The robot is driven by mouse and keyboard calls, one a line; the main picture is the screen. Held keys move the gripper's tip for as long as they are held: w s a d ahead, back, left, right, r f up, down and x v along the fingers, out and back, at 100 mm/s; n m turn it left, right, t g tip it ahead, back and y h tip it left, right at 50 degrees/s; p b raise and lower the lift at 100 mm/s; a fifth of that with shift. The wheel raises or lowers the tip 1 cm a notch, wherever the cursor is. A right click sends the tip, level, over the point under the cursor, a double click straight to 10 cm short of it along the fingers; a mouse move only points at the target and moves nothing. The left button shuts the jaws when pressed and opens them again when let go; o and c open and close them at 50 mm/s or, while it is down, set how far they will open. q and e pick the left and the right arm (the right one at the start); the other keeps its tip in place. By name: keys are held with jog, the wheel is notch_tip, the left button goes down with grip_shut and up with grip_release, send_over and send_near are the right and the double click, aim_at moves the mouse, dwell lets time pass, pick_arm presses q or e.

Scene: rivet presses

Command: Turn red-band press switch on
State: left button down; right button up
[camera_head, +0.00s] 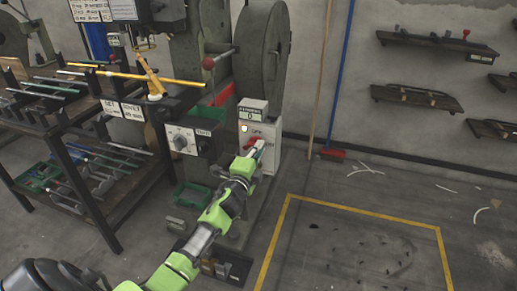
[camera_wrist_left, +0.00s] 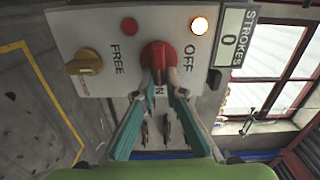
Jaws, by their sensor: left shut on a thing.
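The red rotary switch (camera_wrist_left: 157,55) sits on a pale control panel (camera_wrist_left: 75,30) marked FREE, OFF and a partly hidden label ending in N. My left gripper (camera_wrist_left: 161,88) is shut on the switch, one teal finger on each side. Its exact pointer direction is hard to tell. A lamp (camera_wrist_left: 199,26) beside OFF is lit. In the head view the left gripper (camera_head: 249,157) reaches the control box (camera_head: 266,130) at the press's (camera_head: 262,55) lower front; the red switch shows just beyond it. I cannot make out a red band. My right gripper is not in view.
A yellow knob (camera_wrist_left: 84,62) and a small red button or lamp (camera_wrist_left: 129,26) share the panel. The counter (camera_wrist_left: 229,38) reads STROKES 0. A rack with rods (camera_head: 75,130) stands left. The yellow-marked floor area (camera_head: 350,245) to the right is free of large objects.

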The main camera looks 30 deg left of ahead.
pick_arm(q)
jog(key=shift+f+m, duration=0.1)
jog(key=shift+m, duration=0.2)
dwell(0.4)
jog(key=c, duration=2.1)
grip_release()
jog(key=v, duration=1.2)
